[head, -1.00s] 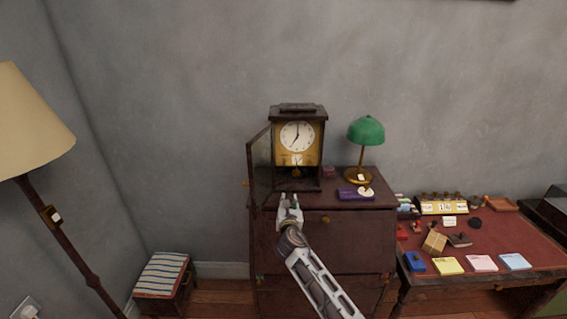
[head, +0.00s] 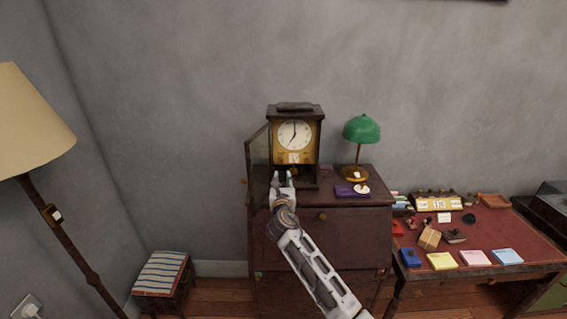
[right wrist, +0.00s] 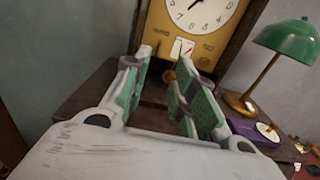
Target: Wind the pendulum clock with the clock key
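The pendulum clock (head: 294,134) stands upright on the dark chest, its glass door (head: 258,160) swung open to the left. My right gripper (head: 283,176) is in front of the lower clock case. In the right wrist view its green-padded fingers are apart, with nothing seen held between them. I cannot make out the clock key in either view. My left gripper is not in view.
A green lamp (head: 361,130) and a purple box (head: 345,191) with a pale item on it stand right of the clock on the chest (head: 340,235). A red-topped desk (head: 495,233) with several small items is further right. A striped stool (head: 161,273) stands at left.

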